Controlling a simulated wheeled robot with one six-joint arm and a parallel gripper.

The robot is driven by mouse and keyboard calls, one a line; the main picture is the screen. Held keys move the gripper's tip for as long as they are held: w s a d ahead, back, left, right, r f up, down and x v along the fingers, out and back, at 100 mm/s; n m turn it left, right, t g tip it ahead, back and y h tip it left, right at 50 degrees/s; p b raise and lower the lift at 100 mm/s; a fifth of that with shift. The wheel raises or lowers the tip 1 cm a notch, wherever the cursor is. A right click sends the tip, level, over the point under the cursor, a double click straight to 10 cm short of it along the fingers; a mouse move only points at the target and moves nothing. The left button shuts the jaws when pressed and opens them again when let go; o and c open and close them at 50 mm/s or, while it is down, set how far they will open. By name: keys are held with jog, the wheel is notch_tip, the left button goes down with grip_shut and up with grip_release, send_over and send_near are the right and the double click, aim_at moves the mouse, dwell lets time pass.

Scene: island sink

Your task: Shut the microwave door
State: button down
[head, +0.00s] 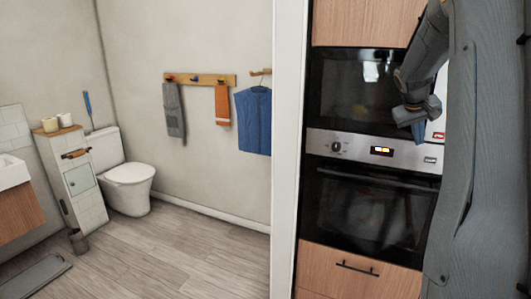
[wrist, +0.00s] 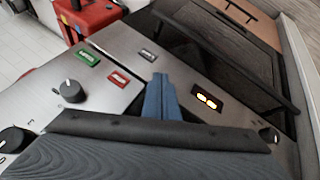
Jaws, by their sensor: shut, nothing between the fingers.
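The microwave (head: 350,85) is the upper built-in unit in the head view, with a dark glass front. My arm covers much of its right side. The door's front looks about flush with the cabinet, but I cannot tell whether a gap remains. In the wrist view, a silver panel with a knob (wrist: 73,90) and green and red markings shows at the left. My gripper (wrist: 160,85) has its blue fingers together and empty, over the metal control panels. In the head view, my gripper (head: 412,115) is in front of the microwave's lower right; contact is unclear.
The oven (head: 365,210) sits below the microwave, under a metal control strip (head: 375,150) with a lit display (wrist: 207,100). A wooden drawer (head: 340,270) is beneath. A red object (wrist: 90,18) stands at the wrist view's top left. The floor (head: 190,255) at left is mostly clear.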

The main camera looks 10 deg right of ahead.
jog(key=shift+s, duration=0.1)
jog(key=s+a+r+b, duration=0.2)
jog(key=s+r+b, duration=0.2)
jog(key=s+r, duration=0.4)
jog(key=shift+s+a, duration=0.15)
jog(key=shift+s, duration=0.35)
